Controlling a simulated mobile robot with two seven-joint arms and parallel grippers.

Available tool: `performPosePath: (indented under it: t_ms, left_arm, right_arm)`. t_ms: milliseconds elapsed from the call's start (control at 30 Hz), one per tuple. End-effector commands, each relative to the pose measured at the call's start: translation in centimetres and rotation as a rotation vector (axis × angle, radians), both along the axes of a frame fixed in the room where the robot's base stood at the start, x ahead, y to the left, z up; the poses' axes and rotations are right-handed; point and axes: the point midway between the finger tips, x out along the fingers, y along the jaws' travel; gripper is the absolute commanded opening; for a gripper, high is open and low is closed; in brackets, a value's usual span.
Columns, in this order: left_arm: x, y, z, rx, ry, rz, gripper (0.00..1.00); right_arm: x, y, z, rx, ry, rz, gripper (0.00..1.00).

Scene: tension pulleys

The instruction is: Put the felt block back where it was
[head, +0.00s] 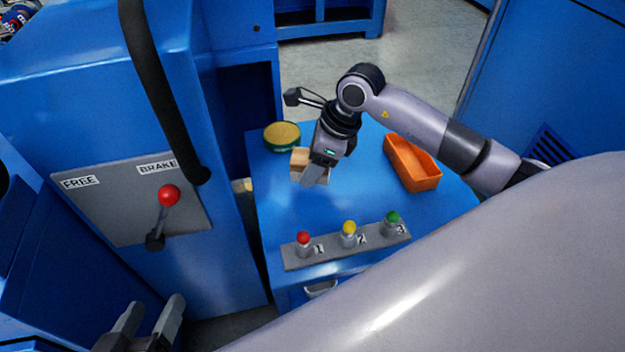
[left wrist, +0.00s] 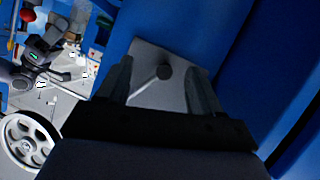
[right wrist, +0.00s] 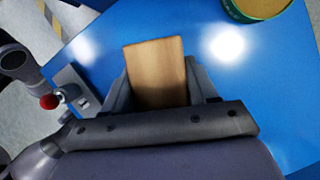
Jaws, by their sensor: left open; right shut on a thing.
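The tan felt block (head: 298,158) is held by my right gripper (head: 316,174) over the left part of the blue table in the head view. In the right wrist view the block (right wrist: 157,72) sits between both fingers of the right gripper (right wrist: 160,88), which are shut on it. I cannot tell whether its underside touches the table. My left gripper (head: 152,318) is open and empty at the bottom left of the head view, below the lever panel. In the left wrist view a grey plate with a dark knob (left wrist: 164,73) shows between its fingers.
A round green tin (head: 281,147) with a tan top stands just behind the block. An orange bin (head: 420,183) stands to the right. A strip with red, yellow and green buttons (head: 348,246) lies along the table's front.

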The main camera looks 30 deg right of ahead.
Motion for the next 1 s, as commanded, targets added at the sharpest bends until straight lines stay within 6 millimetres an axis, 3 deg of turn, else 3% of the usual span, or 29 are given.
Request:
performPosePath:
  t_ms: [300,700,733,800,1000]
  left_arm:
    - [0.2,-1.0,-0.5,-0.061,0.003,-0.020,0.65]
    - [0.1,-1.2,-0.5,-0.071,0.003,-0.025,0.65]
    - [0.2,-1.2,-0.3,-0.071,0.002,-0.024,0.65]
    - [0.2,-1.2,-0.2,-0.072,0.001,-0.025,0.65]
    - [0.2,-1.2,-0.1,-0.073,-0.002,-0.024,0.65]
  right_arm:
    - [-0.1,0.0,-4.2,0.001,0.003,0.001,0.29]
    - [0.0,0.0,-4.6,0.000,0.000,0.001,0.29]
    - [0.0,0.0,-4.5,0.000,0.000,0.001,0.67]
    - [0.0,0.0,-4.5,0.000,0.000,0.001,0.83]
    - [0.0,0.0,-4.5,0.000,0.000,0.001,0.83]
